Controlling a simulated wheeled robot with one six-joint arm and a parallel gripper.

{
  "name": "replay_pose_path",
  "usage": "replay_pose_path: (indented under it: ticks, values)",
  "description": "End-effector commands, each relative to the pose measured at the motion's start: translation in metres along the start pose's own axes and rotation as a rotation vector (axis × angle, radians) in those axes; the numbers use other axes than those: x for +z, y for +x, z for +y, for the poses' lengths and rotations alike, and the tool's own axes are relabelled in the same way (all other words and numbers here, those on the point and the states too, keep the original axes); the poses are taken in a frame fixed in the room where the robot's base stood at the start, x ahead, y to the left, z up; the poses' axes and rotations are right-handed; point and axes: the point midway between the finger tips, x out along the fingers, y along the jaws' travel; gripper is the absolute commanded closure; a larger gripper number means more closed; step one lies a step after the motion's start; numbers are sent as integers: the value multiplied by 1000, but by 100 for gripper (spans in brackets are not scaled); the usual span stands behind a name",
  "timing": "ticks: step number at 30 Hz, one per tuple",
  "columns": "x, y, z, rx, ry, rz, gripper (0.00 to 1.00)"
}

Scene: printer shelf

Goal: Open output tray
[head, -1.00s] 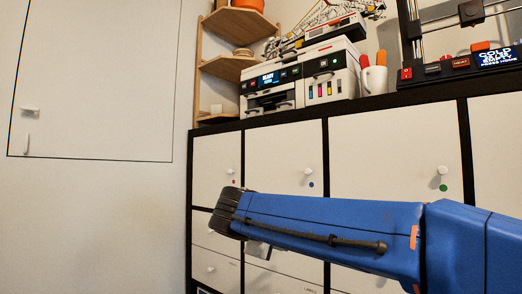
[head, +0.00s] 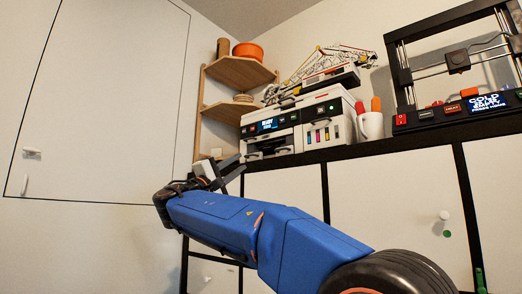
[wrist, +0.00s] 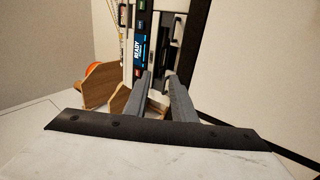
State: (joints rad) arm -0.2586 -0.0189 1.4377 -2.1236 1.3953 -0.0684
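The white and black printer (head: 318,122) stands on top of the cabinet, with a lit READY display (head: 268,125). Its output tray (head: 270,147) is low on the left front, below the display, and looks pushed in. My gripper (head: 226,168) is in front of and to the left of the printer, near the cabinet top's height, and apart from the tray. In the wrist view the two grey fingers (wrist: 160,78) stand apart with nothing held between them. The printer front (wrist: 165,40) appears turned on its side beyond the fingertips there. The exact tray edge is hard to make out.
A wooden corner shelf (head: 238,72) with an orange bowl (head: 248,50) stands left of the printer. A mug (head: 371,125) and a 3D printer (head: 455,65) stand to its right. A model crane (head: 320,65) is above it. The white cabinet doors (head: 400,190) are below.

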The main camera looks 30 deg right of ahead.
Motion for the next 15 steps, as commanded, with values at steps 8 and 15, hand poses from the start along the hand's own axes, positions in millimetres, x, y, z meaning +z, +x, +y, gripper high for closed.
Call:
replay_pose_path:
  ticks: [8, 15]
  values:
    - [0, 50, -2, -1, -2, -3, 76]
    - [0, 93, -2, -2, -1, -2, 76]
